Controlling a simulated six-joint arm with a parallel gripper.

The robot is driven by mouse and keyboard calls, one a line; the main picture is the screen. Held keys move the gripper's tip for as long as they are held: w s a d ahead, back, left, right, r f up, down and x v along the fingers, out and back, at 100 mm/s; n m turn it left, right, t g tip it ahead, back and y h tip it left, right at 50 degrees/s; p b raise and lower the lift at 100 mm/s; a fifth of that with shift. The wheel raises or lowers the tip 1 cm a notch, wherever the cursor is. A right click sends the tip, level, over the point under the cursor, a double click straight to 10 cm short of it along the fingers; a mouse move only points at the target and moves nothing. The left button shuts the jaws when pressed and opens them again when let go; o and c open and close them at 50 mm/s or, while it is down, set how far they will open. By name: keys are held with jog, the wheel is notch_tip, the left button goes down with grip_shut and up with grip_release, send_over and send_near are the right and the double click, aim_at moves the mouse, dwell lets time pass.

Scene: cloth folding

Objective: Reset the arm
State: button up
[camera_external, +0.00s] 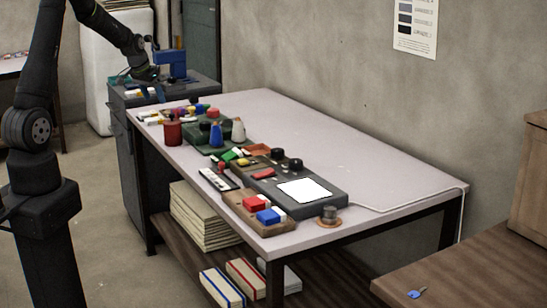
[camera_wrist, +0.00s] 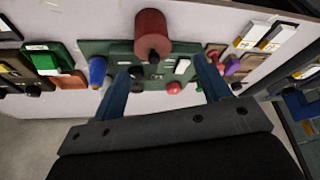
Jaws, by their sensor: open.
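My gripper (camera_external: 140,88) is at the end of my raised arm, near the far left end of the table in the external view. In the wrist view, its two blue fingers (camera_wrist: 161,66) are spread wide apart with nothing held between them. A red cylinder (camera_wrist: 153,34) and a dark green tray (camera_wrist: 95,47) with small parts show beyond the fingers. The red cylinder also stands on the table in the external view (camera_external: 173,133). A bright white square (camera_external: 304,190) lies on a grey flat device (camera_external: 333,199); I cannot tell if it is cloth.
The pale tabletop (camera_external: 370,160) is cluttered along its front and left, and clear toward the wall. A blue cone (camera_external: 216,136) and a white cone (camera_external: 238,130) stand there. A blue device (camera_external: 172,64) stands on a dark cabinet close to my gripper. A brown table (camera_external: 470,275) is at right.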

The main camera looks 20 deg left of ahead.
jog(key=s+a+f+n+y, duration=0.1)
jog(key=s+a+f+n, duration=0.1)
jog(key=a+f+n, duration=0.2)
jog(key=shift+s+a+f+y, duration=0.3)
jog(key=shift+a+f, duration=1.2)
jog(key=shift+a, duration=1.15)
